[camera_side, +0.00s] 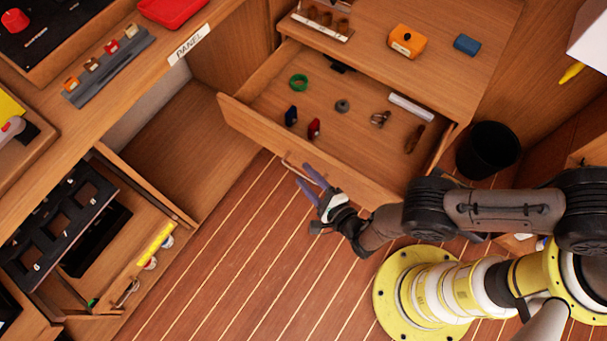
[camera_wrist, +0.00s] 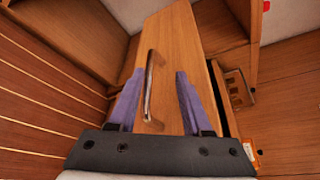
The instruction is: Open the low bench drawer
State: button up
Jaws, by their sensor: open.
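A wooden drawer (camera_side: 262,122) stands pulled well out of the low bench (camera_side: 455,75) in the side view, its inside showing. Its front carries a slim bar handle (camera_side: 291,168). In the wrist view the drawer front (camera_wrist: 178,45) fills the middle, with the handle (camera_wrist: 150,85) upright across it. My gripper (camera_side: 303,175) is at the handle, its purple fingers apart. In the wrist view my gripper (camera_wrist: 160,74) has the handle between its two fingers, nearer the left one. I cannot tell whether either finger touches it.
The drawer holds a green ring (camera_side: 298,82), a red item (camera_side: 314,128), a blue item (camera_side: 291,116) and other small things. A black bin (camera_side: 487,150) stands right of it. Another open drawer (camera_side: 125,285) is at lower left. Plank floor (camera_side: 235,250) is clear before the drawer.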

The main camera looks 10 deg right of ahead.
notch_tip(320, 180, up, 5)
jog(key=shift+r, duration=0.15)
dwell(0.7)
